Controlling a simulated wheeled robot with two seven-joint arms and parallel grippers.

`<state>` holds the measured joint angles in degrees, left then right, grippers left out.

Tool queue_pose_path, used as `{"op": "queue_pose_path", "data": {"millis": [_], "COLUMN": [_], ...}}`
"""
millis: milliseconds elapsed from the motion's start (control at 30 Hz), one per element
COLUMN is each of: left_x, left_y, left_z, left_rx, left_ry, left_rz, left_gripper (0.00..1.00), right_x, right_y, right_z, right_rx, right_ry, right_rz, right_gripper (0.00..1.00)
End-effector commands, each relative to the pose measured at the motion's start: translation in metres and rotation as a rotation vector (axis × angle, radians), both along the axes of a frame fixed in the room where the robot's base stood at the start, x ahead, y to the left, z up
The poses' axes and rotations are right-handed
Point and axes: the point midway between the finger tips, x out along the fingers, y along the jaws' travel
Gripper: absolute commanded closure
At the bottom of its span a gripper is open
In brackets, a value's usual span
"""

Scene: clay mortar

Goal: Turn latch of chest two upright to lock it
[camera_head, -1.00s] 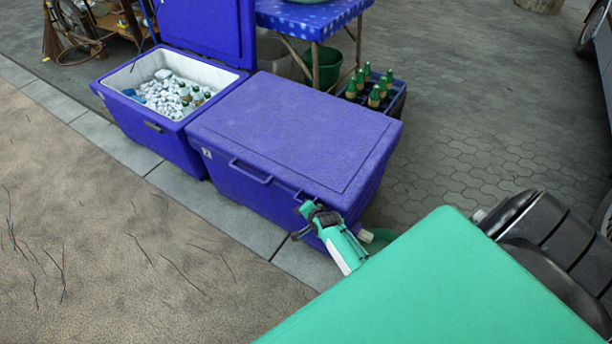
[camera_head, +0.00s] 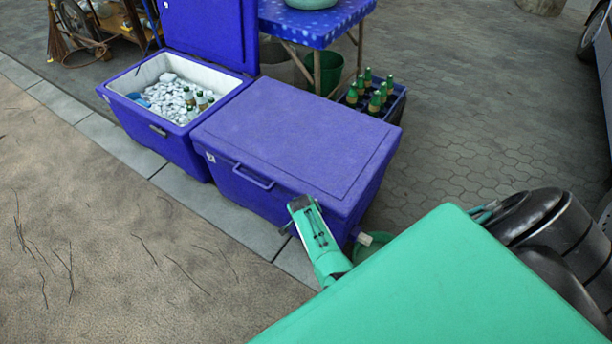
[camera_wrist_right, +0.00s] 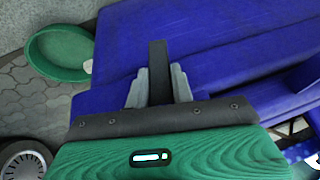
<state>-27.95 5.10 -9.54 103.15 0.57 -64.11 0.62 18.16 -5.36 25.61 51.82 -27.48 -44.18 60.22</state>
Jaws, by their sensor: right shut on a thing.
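Chest two (camera_head: 290,150) is a blue cooler with its lid down, a small white label and a front handle (camera_head: 253,177). Its blue body also fills much of the right wrist view (camera_wrist_right: 220,35). My right gripper (camera_wrist_right: 157,88) is shut on a dark, flat latch (camera_wrist_right: 157,62), which sticks out beyond the grey fingers. In the head view my green right wrist (camera_head: 318,240) is at the front right corner of the chest and hides the latch. Its exact angle on the chest is hard to tell. My left gripper is not in view.
An open blue chest (camera_head: 178,100) with ice and bottles stands left of chest two. A bottle crate (camera_head: 372,100) and a blue table (camera_head: 312,25) are behind. A green basin (camera_wrist_right: 60,52) lies near the chest.

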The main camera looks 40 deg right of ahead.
Motion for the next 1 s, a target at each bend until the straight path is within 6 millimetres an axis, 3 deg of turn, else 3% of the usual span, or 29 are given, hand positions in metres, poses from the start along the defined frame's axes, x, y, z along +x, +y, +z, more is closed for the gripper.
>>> {"op": "queue_pose_path", "data": {"millis": [400,967,1000], "left_x": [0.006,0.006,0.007], "left_y": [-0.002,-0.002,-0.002], "left_z": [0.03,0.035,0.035], "left_rx": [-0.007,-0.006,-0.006], "left_ry": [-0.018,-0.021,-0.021], "left_rz": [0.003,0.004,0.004], "left_gripper": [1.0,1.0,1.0], "right_x": [0.002,0.003,0.003], "right_y": [0.001,0.0,0.0], "right_z": [-0.001,0.0,0.0], "right_rx": [-0.075,-0.088,-0.088], "right_ry": [0.182,0.209,0.209], "right_rz": [0.0,0.0,0.0], "right_gripper": [0.99,0.99,0.7]}}
